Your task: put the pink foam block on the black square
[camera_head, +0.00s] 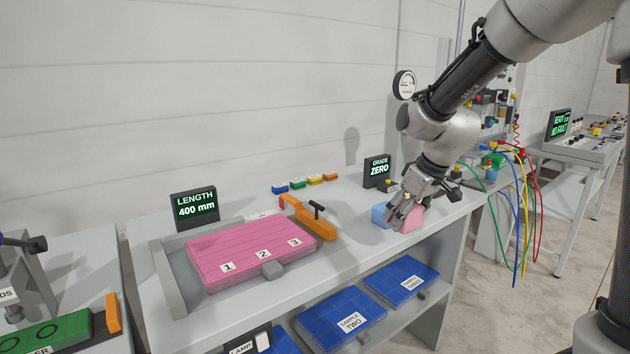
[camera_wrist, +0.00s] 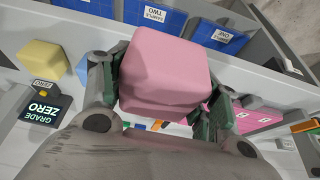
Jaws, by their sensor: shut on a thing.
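The pink foam block (camera_wrist: 165,72) fills the middle of the wrist view, between the fingers of my gripper (camera_wrist: 162,108). In the head view my gripper (camera_head: 407,205) points down at the bench's right part, shut on the pink block (camera_head: 413,219). A blue block (camera_head: 380,215) is just left of it; part of it shows at the left finger in the wrist view (camera_wrist: 82,70). I cannot tell whether the pink block touches the bench. I cannot make out the black square in either view; my arm and the block hide part of the bench.
A yellow block (camera_wrist: 43,57) stands near the GRADE ZERO display (camera_head: 377,171). A pink quilted panel (camera_head: 250,252) lies left on the bench, beside an orange clamp (camera_head: 308,219). Blue sample panels (camera_head: 345,317) lie on the shelf below. Cables (camera_head: 515,210) hang at right.

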